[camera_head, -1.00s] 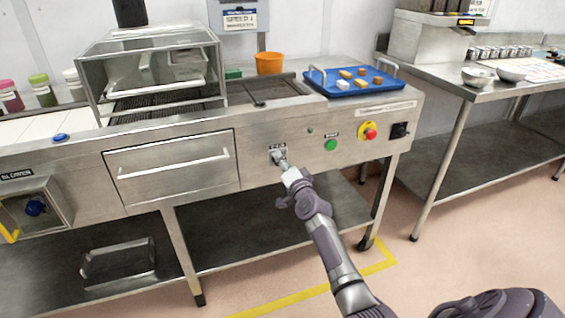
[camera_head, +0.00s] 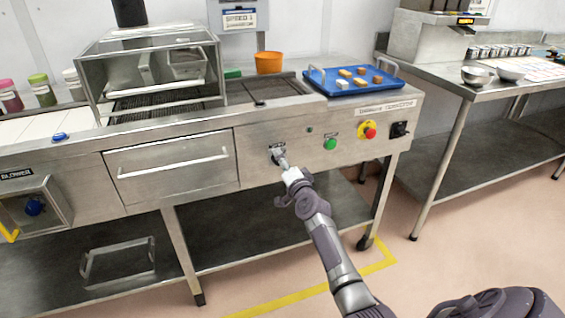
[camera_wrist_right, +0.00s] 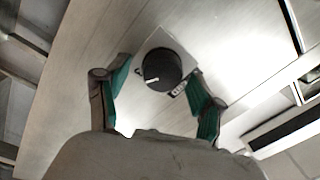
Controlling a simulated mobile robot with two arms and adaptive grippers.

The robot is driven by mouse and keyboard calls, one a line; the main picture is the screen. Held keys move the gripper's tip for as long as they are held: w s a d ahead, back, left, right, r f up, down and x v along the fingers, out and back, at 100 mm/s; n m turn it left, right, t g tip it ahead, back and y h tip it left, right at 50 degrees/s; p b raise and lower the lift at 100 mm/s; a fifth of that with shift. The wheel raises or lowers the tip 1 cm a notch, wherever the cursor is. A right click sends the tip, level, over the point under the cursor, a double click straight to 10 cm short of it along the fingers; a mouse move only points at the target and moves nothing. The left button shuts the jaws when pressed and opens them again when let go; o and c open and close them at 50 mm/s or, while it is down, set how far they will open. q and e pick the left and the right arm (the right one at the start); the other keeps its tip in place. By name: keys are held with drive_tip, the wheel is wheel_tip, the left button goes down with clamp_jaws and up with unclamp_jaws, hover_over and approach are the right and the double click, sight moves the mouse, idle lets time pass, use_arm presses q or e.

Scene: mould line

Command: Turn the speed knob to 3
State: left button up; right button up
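The speed knob (camera_wrist_right: 162,69) is a round black dial with a white pointer mark, seen in the right wrist view on a pale metal plate. My right gripper (camera_wrist_right: 158,70) has its two green-padded fingers on either side of the knob, open, with a visible gap at least on the left. A sign (camera_head: 240,19) above the machine reads "SPEED 1". My left gripper is not in view.
Right of the knob on the panel are a green button (camera_head: 330,144), a red emergency stop on yellow (camera_head: 369,132) and a black switch (camera_head: 399,130). A drawer (camera_head: 170,170) with a bar handle is to the left. A blue tray (camera_head: 345,88) sits on top.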

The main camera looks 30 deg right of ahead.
drive_tip(key=v, duration=1.2)
drive_tip(key=shift+a, duration=0.1)
